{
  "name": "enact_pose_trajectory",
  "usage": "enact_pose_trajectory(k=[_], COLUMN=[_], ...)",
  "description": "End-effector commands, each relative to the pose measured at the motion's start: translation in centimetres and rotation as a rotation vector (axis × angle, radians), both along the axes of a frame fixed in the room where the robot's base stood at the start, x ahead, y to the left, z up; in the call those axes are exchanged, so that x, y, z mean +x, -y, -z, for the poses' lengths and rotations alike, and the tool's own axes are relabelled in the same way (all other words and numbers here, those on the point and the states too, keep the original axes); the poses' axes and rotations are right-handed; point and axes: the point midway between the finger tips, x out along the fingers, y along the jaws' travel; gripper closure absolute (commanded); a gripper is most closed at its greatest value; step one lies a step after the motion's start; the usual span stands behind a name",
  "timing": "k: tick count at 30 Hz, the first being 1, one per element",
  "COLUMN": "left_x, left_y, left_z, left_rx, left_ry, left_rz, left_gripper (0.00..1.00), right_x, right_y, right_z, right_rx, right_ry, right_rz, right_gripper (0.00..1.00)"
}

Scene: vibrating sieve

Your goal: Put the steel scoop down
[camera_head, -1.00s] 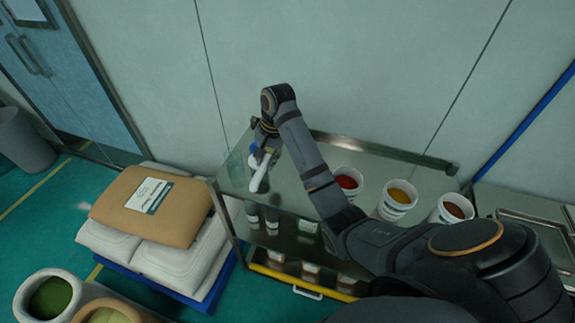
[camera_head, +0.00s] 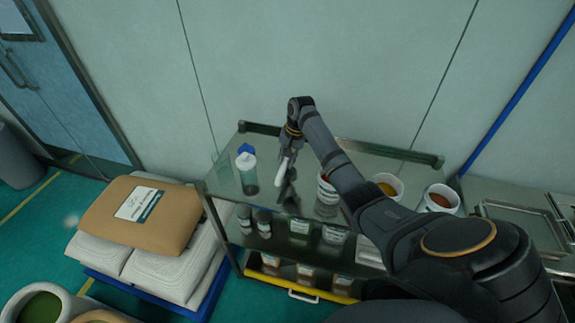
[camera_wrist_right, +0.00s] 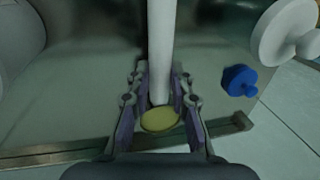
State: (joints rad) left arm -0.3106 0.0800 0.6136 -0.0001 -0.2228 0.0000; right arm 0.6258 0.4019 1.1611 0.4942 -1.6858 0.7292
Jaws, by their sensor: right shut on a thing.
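My right gripper (camera_head: 288,153) is above the glossy top shelf of the cart (camera_head: 222,183). It is shut on a white, rod-like piece (camera_head: 282,170), seemingly the steel scoop's handle, which hangs down and slightly tilted. In the right wrist view the same white rod (camera_wrist_right: 160,45) runs between my fingers (camera_wrist_right: 160,97), with a yellowish round end (camera_wrist_right: 161,120) near them. I cannot make out the scoop's bowl, or whether the scoop touches the shelf. My left gripper is not in view.
White tubs of powder (camera_head: 387,187) (camera_head: 440,199) stand to the right. A back rail (camera_head: 405,154) edges the shelf. Jars fill the lower shelves. Sacks (camera_head: 135,212) are stacked at left.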

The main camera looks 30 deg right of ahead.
Motion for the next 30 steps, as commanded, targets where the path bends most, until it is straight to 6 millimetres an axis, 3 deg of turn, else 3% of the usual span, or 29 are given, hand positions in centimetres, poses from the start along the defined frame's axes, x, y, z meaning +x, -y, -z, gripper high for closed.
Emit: enact_pose_trajectory(k=[4,9,13,19,20,24,30], left_x=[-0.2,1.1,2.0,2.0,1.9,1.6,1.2], left_y=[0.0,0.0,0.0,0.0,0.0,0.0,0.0], left_z=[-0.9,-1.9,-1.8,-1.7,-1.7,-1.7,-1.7], left_rx=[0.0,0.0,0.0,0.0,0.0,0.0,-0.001], left_ry=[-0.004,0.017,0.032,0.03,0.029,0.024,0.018], left_rz=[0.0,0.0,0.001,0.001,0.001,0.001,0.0], left_gripper=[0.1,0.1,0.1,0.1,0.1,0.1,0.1], right_x=[0.0,0.0,0.1,0.1,0.1,0.1,0.1], right_y=[0.5,0.5,0.5,0.5,0.5,0.5,0.5], right_z=[1.0,3.3,3.7,3.9,4.0,3.9,3.9], right_rx=[0.002,-0.001,-0.002,-0.001,-0.001,-0.001,-0.001], right_ry=[-0.004,-0.002,0.0,-0.001,-0.002,-0.001,-0.001], right_rz=[0.0,0.0,-0.001,0.0,0.0,-0.001,-0.001], right_gripper=[1.0,1.0,1.0,1.0,0.78,0.58,0.56])
